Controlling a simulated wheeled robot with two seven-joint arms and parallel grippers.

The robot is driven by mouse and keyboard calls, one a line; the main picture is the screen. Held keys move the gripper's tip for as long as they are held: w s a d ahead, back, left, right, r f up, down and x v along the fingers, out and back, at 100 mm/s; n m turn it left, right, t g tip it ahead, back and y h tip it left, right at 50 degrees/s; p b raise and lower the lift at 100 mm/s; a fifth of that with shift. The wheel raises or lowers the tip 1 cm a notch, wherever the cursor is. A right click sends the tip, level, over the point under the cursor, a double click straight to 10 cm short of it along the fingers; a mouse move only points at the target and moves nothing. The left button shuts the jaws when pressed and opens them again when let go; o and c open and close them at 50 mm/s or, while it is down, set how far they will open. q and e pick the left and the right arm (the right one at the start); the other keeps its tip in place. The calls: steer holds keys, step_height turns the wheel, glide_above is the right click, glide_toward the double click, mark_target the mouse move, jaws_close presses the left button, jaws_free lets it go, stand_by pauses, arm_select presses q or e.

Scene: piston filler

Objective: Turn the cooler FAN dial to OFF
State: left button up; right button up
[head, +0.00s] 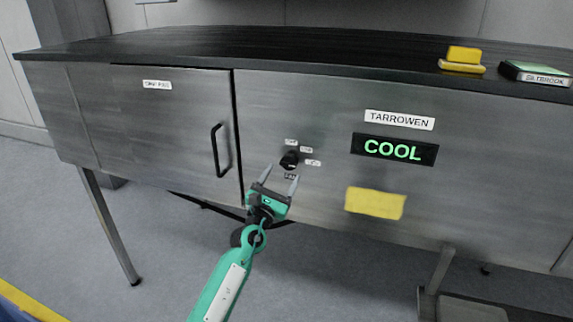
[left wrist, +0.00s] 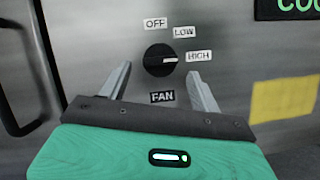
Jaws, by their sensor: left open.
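The black FAN dial (head: 289,159) is on the grey front panel of the cooler, below and left of the lit COOL display (head: 394,149). In the left wrist view the dial (left wrist: 160,60) has its white pointer mark toward the HIGH label (left wrist: 199,56). The LOW label (left wrist: 185,31) and OFF label (left wrist: 155,23) sit above it, and the FAN label (left wrist: 162,97) below. My left gripper (head: 282,178) is open, its fingers apart just below and in front of the dial. In the left wrist view its fingertips (left wrist: 159,70) lie either side of the dial, not touching it. My right gripper is not in view.
A cabinet door with a black handle (head: 219,150) is left of the dial. A yellow note (head: 376,203) is on the panel to the right. A yellow block (head: 463,56) and a green-topped box (head: 535,73) lie on the dark worktop (head: 290,47). The space before the panel is clear.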

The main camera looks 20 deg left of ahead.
mark_target(288, 165)
arm_select(q)
steer(key=shift+p+x, duration=0.3)
steer(key=shift+x, duration=1.65)
steer(key=c, duration=1)
